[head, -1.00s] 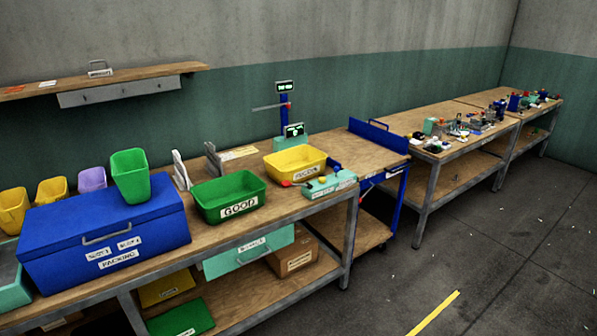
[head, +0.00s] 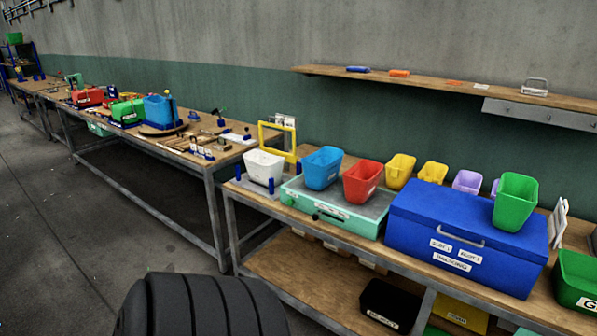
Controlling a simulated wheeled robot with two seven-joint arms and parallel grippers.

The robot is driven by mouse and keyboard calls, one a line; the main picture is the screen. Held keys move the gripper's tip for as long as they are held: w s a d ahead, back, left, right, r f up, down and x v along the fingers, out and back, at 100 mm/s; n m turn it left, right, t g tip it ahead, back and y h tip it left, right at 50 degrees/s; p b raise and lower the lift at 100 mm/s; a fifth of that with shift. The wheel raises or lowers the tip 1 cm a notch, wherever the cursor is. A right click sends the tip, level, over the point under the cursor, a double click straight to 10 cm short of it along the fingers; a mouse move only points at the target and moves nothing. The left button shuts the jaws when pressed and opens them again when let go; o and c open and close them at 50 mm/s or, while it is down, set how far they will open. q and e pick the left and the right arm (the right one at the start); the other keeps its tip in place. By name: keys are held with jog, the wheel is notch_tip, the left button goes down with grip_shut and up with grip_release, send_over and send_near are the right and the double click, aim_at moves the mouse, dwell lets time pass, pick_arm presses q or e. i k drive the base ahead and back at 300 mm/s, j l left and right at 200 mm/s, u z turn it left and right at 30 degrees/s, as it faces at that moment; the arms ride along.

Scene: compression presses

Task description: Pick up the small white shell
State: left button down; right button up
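A small white open-topped shell (head: 264,167) stands upright near the left end of the nearer workbench. It sits between short blue posts, beside the mint-green flat unit (head: 335,211) that bears a blue shell (head: 322,167) and a red shell (head: 362,181). Its far side and base are partly hidden. Neither of my grippers is in view.
A blue case (head: 465,235) stands right of the mint unit, with a green shell (head: 515,200) on top. A yellow frame (head: 277,141) rises behind the white shell. Another bench (head: 190,151) with tools extends left. Open floor (head: 60,220) lies at the left.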

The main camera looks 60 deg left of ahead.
aim_at(259, 169)
jog(key=u, duration=2.35)
jog(key=i+l, duration=0.15)
jog(key=i, duration=0.2)
jog(key=i+l+u, duration=0.15)
jog(key=i, duration=0.2)
